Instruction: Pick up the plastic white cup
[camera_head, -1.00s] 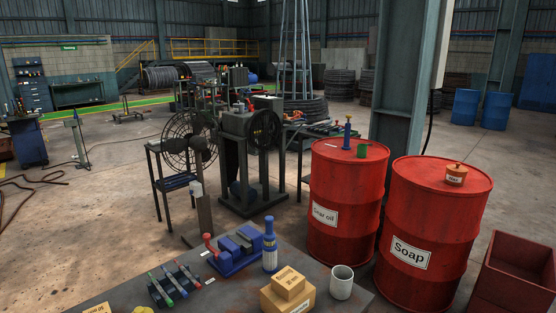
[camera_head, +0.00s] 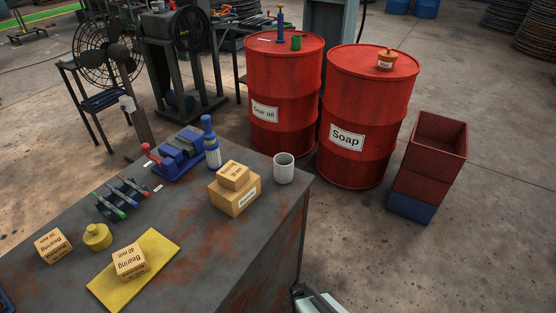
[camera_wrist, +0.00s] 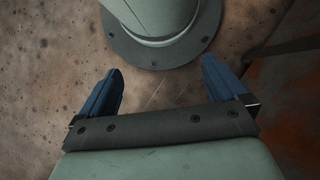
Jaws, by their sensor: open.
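The white cup (camera_head: 284,168) stands upright near the far right corner of the grey, rust-stained workbench (camera_head: 195,240), just right of the stacked cardboard boxes. My gripper (camera_wrist: 162,92) shows in the wrist view with its two blue fingers apart and nothing between them. It points down at the stained floor, beside the bench edge. The cup is not in the wrist view. In the head view, only a part of my arm shows at the bottom edge, below the cup and apart from it.
Two stacked boxes (camera_head: 234,190) stand close left of the cup. A blue bottle (camera_head: 211,145) and blue vise (camera_head: 178,155) are behind them. Red drums (camera_head: 370,120) stand beyond the bench, and stacked crates (camera_head: 430,165) stand right. The bench's right front area is clear.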

